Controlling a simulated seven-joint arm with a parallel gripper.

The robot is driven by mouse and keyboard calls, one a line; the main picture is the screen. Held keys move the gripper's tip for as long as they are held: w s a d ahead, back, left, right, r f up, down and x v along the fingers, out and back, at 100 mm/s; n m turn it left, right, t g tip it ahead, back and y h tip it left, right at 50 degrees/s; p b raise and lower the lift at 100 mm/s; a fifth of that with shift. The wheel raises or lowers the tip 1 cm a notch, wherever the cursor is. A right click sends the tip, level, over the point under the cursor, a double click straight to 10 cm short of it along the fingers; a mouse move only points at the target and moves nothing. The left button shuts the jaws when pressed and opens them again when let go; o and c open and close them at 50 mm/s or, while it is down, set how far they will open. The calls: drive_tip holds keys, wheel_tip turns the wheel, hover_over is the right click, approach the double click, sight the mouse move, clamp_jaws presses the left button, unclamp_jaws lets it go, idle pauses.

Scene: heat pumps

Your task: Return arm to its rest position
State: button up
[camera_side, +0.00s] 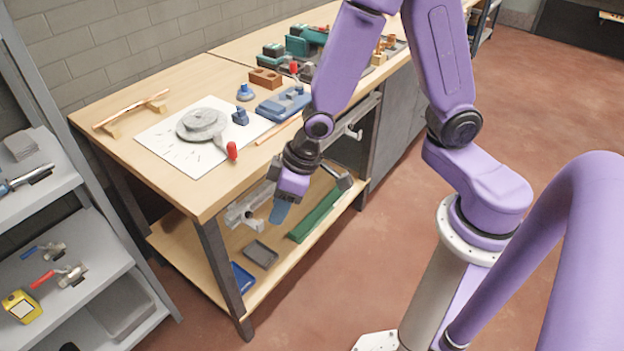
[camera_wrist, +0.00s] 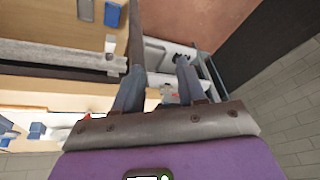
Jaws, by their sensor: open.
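My gripper (camera_side: 280,208) hangs in front of the near long edge of the wooden workbench (camera_side: 105,105), at about the height of the bench's lower shelf in the side view. Its fingers point down. In the wrist view the two dark blue-grey fingers of my gripper (camera_wrist: 158,82) stand apart, with no object held between them. My purple arm reaches from its base at the right over to the bench.
On the benchtop are a white sheet (camera_side: 160,142) with a grey round part (camera_side: 202,124), a red-handled tool (camera_side: 232,151) and a blue vise-like tool (camera_side: 284,102). The lower shelf (camera_side: 180,252) holds trays and a green bar (camera_side: 315,215). A grey rack (camera_side: 85,245) stands at left. Open floor (camera_side: 560,95) lies right.

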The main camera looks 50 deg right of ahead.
drive_tip(key=s+d+r+n+g+h, duration=0.1)
drive_tip(key=s+d+r+n, duration=0.2)
drive_tip(key=s+d+r, duration=0.2)
drive_tip(key=s+d+r+n+g+h, duration=0.1)
drive_tip(key=s+d+r+n, duration=0.2)
drive_tip(key=s, duration=0.9)
wheel_tip(320, 180, up, 4)
drive_tip(key=d, duration=0.2)
drive_tip(key=shift+s+d+f+g+h, duration=0.2)
drive_tip(key=shift+d+g+h, duration=0.1)
drive_tip(key=shift+d+g, duration=0.1)
